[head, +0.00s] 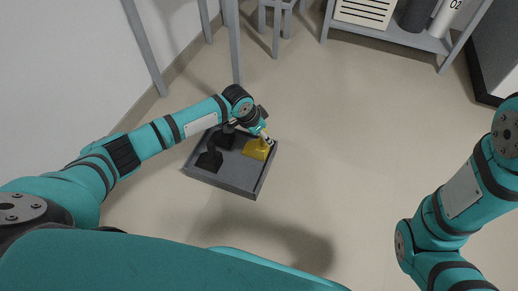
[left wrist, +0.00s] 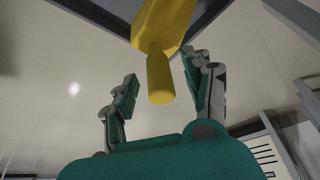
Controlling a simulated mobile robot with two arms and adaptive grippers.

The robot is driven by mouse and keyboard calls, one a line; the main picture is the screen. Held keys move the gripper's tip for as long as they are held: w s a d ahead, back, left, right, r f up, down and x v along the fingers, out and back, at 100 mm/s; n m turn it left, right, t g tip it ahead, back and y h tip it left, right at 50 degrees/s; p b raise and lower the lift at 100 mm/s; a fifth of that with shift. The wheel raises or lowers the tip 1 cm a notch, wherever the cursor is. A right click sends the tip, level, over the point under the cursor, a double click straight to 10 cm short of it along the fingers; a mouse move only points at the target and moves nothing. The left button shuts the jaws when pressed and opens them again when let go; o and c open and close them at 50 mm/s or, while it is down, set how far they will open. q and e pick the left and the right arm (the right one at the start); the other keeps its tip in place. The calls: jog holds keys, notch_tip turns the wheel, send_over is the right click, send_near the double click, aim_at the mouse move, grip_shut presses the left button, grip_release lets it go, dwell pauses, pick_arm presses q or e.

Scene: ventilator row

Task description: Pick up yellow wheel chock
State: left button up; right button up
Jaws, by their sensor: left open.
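The yellow wheel chock (head: 256,149) lies in a grey tray (head: 222,183) on the floor, in the tray's right part. In the left wrist view the yellow chock (left wrist: 163,25) shows at the top, with its round handle pointing down between my fingers. My left gripper (head: 266,137) is at the chock in the head view, its fingertips partly hidden by the wrist. In the left wrist view my left gripper (left wrist: 162,75) is open, one finger on each side of the handle; I see gaps on both sides. My right gripper is out of view.
Black chocks (head: 209,160) lie in the tray's left part. A grey rack post (head: 233,50) stands behind the tray by the wall. A shelf (head: 400,37) with a white printed box and cylinders is at the top right. Floor right of the tray is clear.

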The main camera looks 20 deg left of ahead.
pick_arm(q)
jog(key=shift+c, duration=0.2)
grip_shut()
jog(key=shift+r, duration=0.1)
